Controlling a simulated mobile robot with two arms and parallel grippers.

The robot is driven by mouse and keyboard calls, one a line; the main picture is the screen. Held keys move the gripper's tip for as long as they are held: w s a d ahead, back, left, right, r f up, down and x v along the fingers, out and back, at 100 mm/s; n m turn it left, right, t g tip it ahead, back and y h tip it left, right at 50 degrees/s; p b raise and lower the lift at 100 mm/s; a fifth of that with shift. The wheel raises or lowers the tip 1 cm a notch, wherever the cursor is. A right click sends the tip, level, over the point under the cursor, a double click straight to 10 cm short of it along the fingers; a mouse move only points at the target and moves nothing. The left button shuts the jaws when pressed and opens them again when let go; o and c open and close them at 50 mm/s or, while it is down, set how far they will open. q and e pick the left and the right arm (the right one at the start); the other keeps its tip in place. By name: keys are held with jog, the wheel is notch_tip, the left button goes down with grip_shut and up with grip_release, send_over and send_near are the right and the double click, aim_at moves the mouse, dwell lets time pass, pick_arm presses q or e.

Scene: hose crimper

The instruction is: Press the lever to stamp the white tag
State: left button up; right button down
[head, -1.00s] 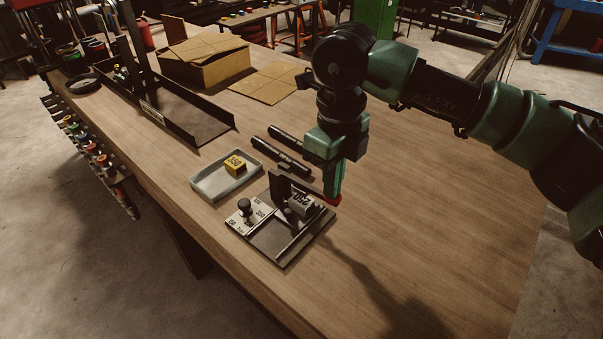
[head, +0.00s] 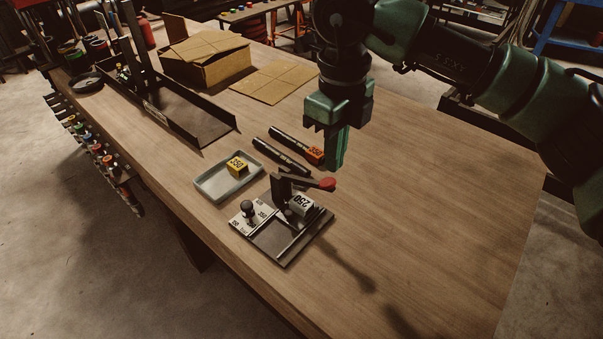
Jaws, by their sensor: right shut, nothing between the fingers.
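The small press (head: 288,250) sits on the workbench. Its dark lever ends in a red knob (head: 327,184) and stands raised, sticking out to the right. A white block marked 250 (head: 302,204) sits in the press under the lever. A pale plate with printed numbers and a dark round knob (head: 247,209) is at the press's left side. My left gripper is not in view.
A grey tray (head: 208,189) holds a yellow block marked 350 (head: 237,166). Two dark rods lie behind it, one with an orange 350 end (head: 315,154). A black open tray (head: 195,122) and cardboard box (head: 208,68) stand farther back. The bench's right side is clear.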

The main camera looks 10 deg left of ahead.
notch_tip(320, 180, up, 5)
jog(key=shift+f+p, duration=0.15)
jog(key=shift+p, duration=0.95)
